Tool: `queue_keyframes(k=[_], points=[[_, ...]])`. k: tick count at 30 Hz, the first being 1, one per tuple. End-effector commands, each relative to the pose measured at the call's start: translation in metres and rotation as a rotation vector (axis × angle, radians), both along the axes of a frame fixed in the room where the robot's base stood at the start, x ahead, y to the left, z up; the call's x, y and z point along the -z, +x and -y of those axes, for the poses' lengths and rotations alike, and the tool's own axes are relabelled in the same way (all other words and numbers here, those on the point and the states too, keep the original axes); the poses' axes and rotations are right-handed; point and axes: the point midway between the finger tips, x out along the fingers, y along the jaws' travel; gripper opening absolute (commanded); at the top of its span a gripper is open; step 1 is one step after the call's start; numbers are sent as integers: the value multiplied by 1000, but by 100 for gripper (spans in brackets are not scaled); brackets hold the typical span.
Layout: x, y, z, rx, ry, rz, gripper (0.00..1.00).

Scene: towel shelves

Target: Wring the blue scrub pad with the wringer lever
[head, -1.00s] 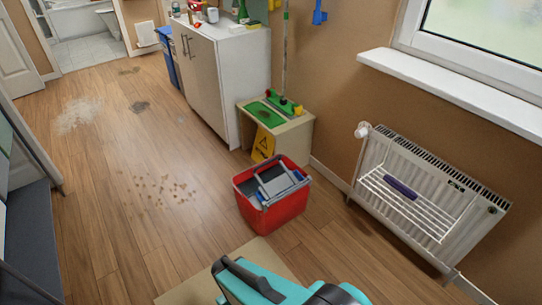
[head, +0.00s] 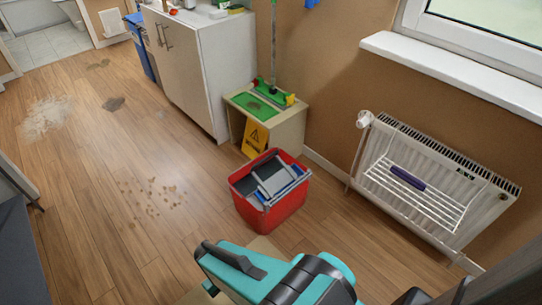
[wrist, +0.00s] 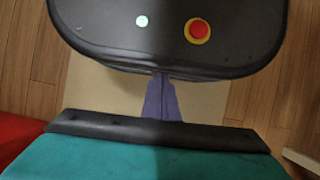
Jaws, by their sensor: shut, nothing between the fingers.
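The red bucket (head: 270,216) stands on the floor in the head view, with a grey wringer (head: 272,184) on top. Small blue parts show at the wringer's sides; I cannot tell which part is the lever. I cannot clearly make out a blue scrub pad. A dark blue-purple bar-shaped item (head: 407,178) lies on the radiator's wire rack. My gripper (wrist: 161,82) shows as narrow grey-purple fingers in the wrist view, shut and empty over my own base. It is away from the bucket. In the head view my teal arm fills the bottom and the fingers are not visible.
A low stand (head: 285,128) with a green top and a yellow warning sign (head: 255,139) is behind the bucket. A white cabinet (head: 190,80) stands beyond. The radiator (head: 440,185) is on the right wall. Open wooden floor (head: 110,210), with stains, lies left.

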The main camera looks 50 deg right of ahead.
Motion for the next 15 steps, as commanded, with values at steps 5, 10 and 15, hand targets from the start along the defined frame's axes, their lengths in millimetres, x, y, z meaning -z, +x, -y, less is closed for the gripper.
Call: queue_keyframes(k=[5,10,15], points=[[0,0,0,0,0,0,0],[0,0,0,0,0,0,0],[6,7,2,24,4,10,0]])
